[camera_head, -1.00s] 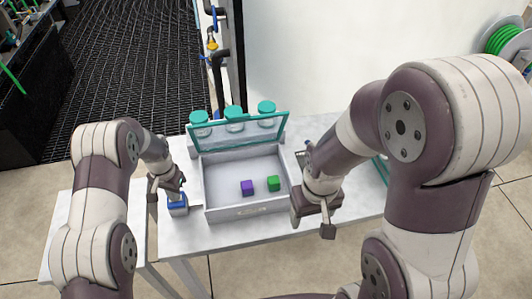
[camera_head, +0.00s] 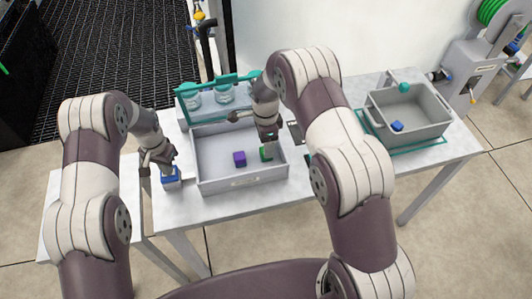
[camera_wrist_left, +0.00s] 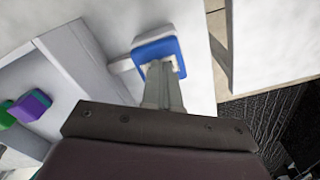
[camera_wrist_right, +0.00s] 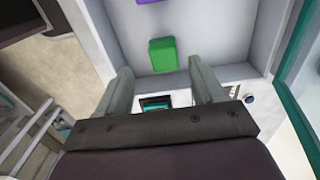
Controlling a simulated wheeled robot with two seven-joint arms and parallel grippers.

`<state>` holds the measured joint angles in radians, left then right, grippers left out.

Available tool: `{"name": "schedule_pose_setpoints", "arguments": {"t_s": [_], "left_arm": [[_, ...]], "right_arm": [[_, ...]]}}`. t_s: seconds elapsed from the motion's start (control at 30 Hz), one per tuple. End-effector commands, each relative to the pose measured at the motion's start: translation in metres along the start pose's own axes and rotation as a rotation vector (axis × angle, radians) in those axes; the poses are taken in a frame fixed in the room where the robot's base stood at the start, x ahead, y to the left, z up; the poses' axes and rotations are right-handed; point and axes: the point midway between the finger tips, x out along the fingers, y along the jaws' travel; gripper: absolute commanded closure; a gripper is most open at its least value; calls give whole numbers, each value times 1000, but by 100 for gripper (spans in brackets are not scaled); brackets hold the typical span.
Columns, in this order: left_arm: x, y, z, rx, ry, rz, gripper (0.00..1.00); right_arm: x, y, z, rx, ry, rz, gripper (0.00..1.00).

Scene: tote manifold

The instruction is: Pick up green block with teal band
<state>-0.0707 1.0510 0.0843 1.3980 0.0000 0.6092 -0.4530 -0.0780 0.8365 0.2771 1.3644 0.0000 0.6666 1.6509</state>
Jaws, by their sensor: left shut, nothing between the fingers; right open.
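The green block (camera_head: 265,154) sits on the floor of the grey open box, toward its right side, partly hidden by my right gripper. In the right wrist view the green block (camera_wrist_right: 162,54) lies just beyond the fingertips, in line with the gap between them; I cannot make out a teal band on it. My right gripper (camera_head: 268,146) is open and points down over the block; it also shows in the right wrist view (camera_wrist_right: 160,78). My left gripper (camera_head: 169,164) is shut and empty, at the blue-topped object (camera_wrist_left: 158,47) left of the box.
A purple block (camera_head: 239,159) lies left of the green one. A second grey bin (camera_head: 425,136) stands at the right, holding a blue piece (camera_head: 397,126). The table front is clear.

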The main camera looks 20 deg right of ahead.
Motion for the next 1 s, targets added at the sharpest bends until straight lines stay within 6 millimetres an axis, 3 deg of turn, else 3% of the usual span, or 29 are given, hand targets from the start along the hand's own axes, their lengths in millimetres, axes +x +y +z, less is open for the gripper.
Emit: {"name": "schedule_pose_setpoints", "arguments": {"t_s": [0.3,0.57,0.6,0.77,1.0], "left_arm": [[1,0,1,0,-2,1,100],[0,0,0,0,-1,0,100],[0,0,0,0,-1,0,100],[0,0,0,0,-1,0,100],[0,0,0,0,-1,0,100]], "right_arm": [[50,-5,-3,-1,0,0,32],[58,-6,-3,-2,0,-4,32],[58,-6,-3,-2,0,-4,35],[58,-6,-3,-2,0,-3,87],[57,-6,-3,-2,0,-4,88]]}}
